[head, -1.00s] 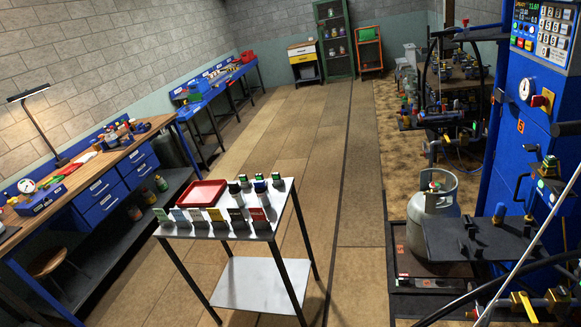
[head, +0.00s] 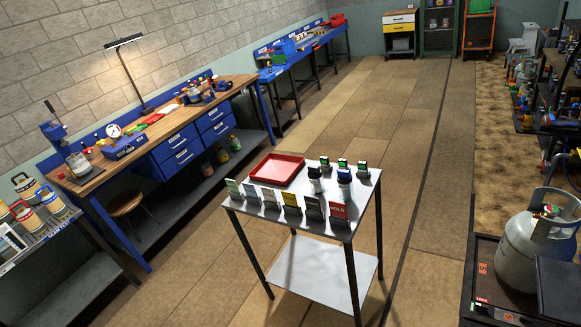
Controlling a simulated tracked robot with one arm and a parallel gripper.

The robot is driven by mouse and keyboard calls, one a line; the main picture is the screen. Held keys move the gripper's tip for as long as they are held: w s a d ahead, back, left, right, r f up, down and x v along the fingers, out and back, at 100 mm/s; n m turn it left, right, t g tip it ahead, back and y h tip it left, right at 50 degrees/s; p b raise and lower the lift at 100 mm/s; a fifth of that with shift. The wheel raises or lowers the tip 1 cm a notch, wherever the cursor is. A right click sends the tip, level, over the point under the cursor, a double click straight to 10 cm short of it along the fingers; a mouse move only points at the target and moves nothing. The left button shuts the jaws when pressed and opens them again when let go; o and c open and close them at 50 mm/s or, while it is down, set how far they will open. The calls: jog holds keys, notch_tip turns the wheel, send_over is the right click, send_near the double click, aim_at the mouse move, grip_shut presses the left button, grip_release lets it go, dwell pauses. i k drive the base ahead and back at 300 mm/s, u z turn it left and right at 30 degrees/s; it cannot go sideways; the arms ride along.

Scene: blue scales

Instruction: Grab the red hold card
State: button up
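The red hold card (head: 338,210) stands upright in a dark holder at the right end of a row of cards on the small metal table (head: 262,218). The word on it reads "HOLD". To its left stand several other cards, among them a yellow card (head: 291,199) and a pale green card (head: 233,186). A red tray (head: 277,170) lies behind the row. My gripper is not in view.
Several small dark-topped bottles (head: 344,183) stand behind the cards. A long wooden workbench (head: 165,118) runs along the left wall. A gas cylinder (head: 537,245) stands at the right. The floor (head: 420,150) between is clear.

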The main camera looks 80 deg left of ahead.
aim_at(338, 209)
jog(key=u, duration=2.4)
jog(key=k, duration=1.05)
jog(key=z, duration=0.6)
jog(key=i, duration=1.25)
jog(key=z, duration=0.05)
